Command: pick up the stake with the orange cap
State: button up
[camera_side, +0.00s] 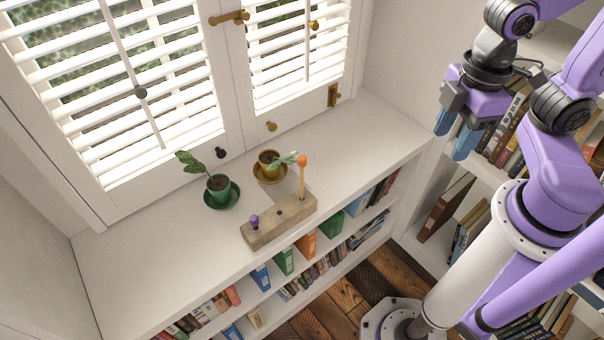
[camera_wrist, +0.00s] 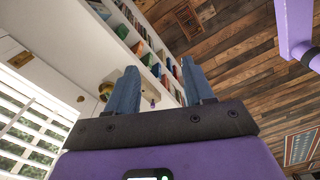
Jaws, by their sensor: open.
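The stake with the orange cap (camera_side: 302,178) stands upright in the right end of a wooden block (camera_side: 280,224) on the white shelf top. A shorter stake with a purple cap (camera_side: 254,221) stands in the block's left end. My gripper (camera_side: 450,144) is open and empty, with blue fingers, high up and well to the right of the block. In the wrist view my gripper (camera_wrist: 159,67) shows both fingers spread apart. The orange cap cannot be made out there; the left finger may hide part of the block.
A plant in a green pot (camera_side: 219,189) and one in a mustard pot (camera_side: 268,164) stand behind the block; the mustard pot's leaf reaches close to the orange-capped stake. Shuttered windows (camera_side: 130,85) rise behind. The shelf top (camera_side: 140,260) is clear at left and far right.

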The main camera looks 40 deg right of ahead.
jog(key=w+a+n, duration=0.3)
jog(key=w+a, duration=0.6)
jog(key=w, duration=0.4)
jog(key=n, duration=0.2)
send_near(302, 157)
jog(key=f, duration=1.2)
jog(key=shift+a, duration=0.2)
grip_shut()
